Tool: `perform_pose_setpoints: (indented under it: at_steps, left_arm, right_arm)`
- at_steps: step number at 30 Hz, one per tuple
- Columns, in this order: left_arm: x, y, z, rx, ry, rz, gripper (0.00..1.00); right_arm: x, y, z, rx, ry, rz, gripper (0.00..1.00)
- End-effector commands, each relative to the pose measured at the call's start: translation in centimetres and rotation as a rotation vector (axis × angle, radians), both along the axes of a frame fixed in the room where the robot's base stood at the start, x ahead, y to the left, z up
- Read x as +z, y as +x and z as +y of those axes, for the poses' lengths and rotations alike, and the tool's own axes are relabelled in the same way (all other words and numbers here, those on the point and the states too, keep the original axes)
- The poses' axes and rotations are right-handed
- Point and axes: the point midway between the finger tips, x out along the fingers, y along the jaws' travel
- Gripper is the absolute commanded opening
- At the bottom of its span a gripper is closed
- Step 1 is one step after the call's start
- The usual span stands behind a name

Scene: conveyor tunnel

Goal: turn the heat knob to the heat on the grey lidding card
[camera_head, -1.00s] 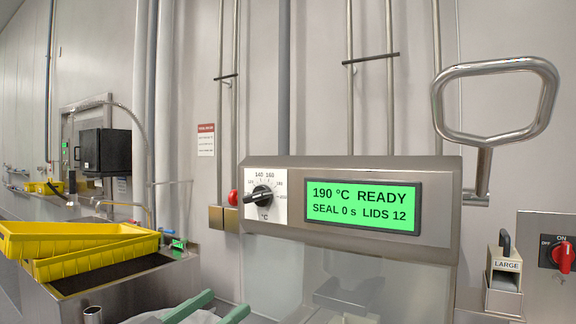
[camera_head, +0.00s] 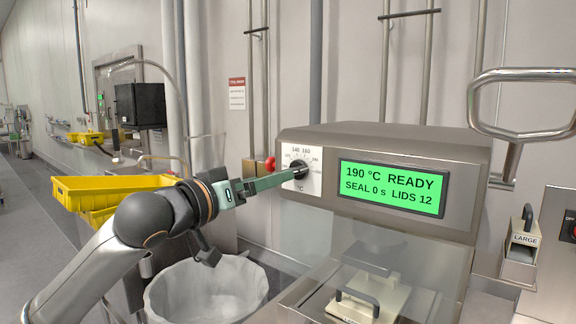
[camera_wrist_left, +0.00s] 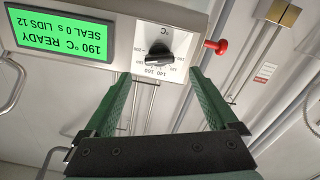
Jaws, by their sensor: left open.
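The heat knob (camera_head: 299,167) is a black knob on a white dial plate at the left of the sealer's front panel. The green display (camera_head: 392,187) beside it reads 190 °C READY, SEAL 0 s, LIDS 12. My left gripper (camera_head: 289,175) has its green fingers pointing at the knob and partly covers the dial. In the left wrist view, upside down, the knob (camera_wrist_left: 158,50) shows beyond and between the open, empty fingertips (camera_wrist_left: 161,74). The knob's exact setting is hard to read. I cannot make out a grey lidding card. My right gripper is not in view.
A red button (camera_head: 270,163) sits just left of the dial. A lined bin (camera_head: 205,292) stands below my left arm, with yellow crates (camera_head: 100,190) behind it. A bent metal handle (camera_head: 480,105) juts out at the right, above a block marked LARGE (camera_head: 521,240).

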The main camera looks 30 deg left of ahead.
Motion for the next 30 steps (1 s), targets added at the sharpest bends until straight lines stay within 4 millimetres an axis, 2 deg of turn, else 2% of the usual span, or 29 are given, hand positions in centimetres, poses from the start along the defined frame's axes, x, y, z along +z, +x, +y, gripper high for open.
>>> perform_pose_setpoints:
  at_steps: [6,13,18,25,26,30]
  left_arm:
    - [0.3,3.3,-0.2,-0.001,-0.006,-0.001,0.93]
    - [0.2,6.1,-0.5,-0.001,-0.004,0.000,0.93]
    - [0.0,6.9,-0.6,-0.001,0.001,-0.001,0.93]
    - [0.0,7.0,-0.6,-0.001,0.001,0.000,0.93]
    - [0.0,7.0,-0.6,-0.001,0.001,0.000,0.91]
    - [0.0,6.9,-0.6,0.000,0.001,0.000,0.76]
  right_arm:
    - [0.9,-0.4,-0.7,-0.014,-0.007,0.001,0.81]
    - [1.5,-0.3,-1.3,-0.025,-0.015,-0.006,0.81]
    - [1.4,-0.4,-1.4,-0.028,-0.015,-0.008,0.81]
    - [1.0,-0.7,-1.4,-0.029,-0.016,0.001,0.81]
    - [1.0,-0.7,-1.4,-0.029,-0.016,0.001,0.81]
    - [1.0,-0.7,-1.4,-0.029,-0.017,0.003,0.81]
